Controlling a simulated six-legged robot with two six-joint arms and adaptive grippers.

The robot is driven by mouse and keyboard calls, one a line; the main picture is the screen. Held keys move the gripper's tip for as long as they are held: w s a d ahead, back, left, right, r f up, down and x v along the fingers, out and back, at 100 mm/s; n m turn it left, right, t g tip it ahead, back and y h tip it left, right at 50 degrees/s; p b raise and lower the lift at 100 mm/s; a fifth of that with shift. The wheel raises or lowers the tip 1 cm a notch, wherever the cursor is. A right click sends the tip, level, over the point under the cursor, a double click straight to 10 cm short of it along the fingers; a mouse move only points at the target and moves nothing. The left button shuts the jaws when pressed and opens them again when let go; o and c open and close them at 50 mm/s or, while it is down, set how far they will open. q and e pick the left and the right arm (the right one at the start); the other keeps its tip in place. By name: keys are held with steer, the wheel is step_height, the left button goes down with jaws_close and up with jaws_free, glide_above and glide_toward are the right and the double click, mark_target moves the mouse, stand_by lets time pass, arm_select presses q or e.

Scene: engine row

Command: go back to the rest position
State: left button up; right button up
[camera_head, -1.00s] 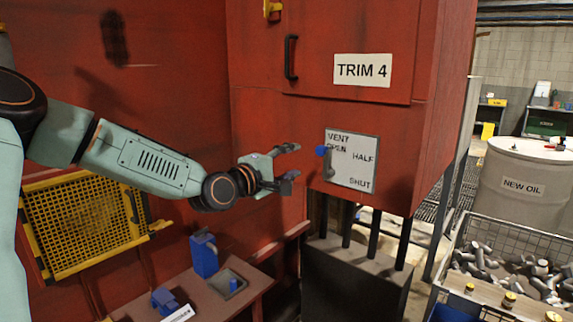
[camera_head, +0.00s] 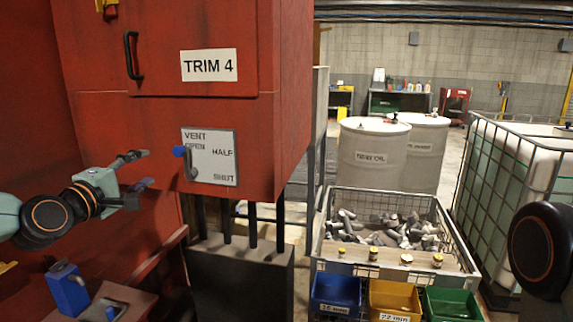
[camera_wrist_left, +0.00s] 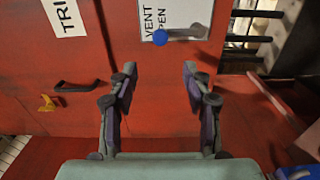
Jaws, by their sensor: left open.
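My left gripper (camera_head: 140,171) is open and empty in the head view, in front of the red cabinet (camera_head: 290,90). It is to the left of the vent plate (camera_head: 222,170) and apart from its blue-knobbed lever (camera_head: 190,165), whose knob points left near the OPEN mark. In the left wrist view the two fingers (camera_wrist_left: 160,95) are spread with nothing between them, and the blue knob (camera_wrist_left: 160,37) shows beyond them. My right gripper is not in view; a dark round joint at the right edge of the head view is part of my own arm.
A wire basket (camera_head: 322,225) of metal parts stands right of the cabinet, with blue (camera_head: 336,290), yellow (camera_head: 394,296) and green bins (camera_head: 452,303) in front. White drums (camera_head: 368,165) and a caged tank (camera_head: 500,180) stand behind. A blue container (camera_head: 67,290) is at lower left.

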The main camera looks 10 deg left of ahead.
arm_select(q)
steer(key=s+d+f+m+g+b, duration=0.3)
steer(key=s+d+f+m, duration=0.1)
steer(key=f, duration=0.7)
steer(key=s+d+f+m+g+b, duration=0.3)
steer(key=s+d+f, duration=0.15)
steer(key=f, duration=0.65)
steer(key=s+d+f+m+g+b, duration=0.3)
steer(key=d+f+m, duration=0.1)
steer(key=f, duration=0.8)
steer(key=s+d+f+m+g+b, duration=0.1)
steer(key=s+f+m+g+b, duration=0.1)
steer(key=s+f, duration=0.8)
steer(key=s+d+f+m+g+y+b, duration=0.1)
steer(key=s+f+g+b, duration=0.3)
steer(key=s+f, duration=0.6)
steer(key=s+d+f+m+g+b, duration=0.2)
steer(key=s+f+b, duration=0.3)
steer(key=s+f, duration=0.4)
steer(key=shift+s+d+f+m+g+y, duration=0.3)
steer(key=shift+s+d+f+g, duration=0.1)
steer(key=shift+d+g, duration=0.15)
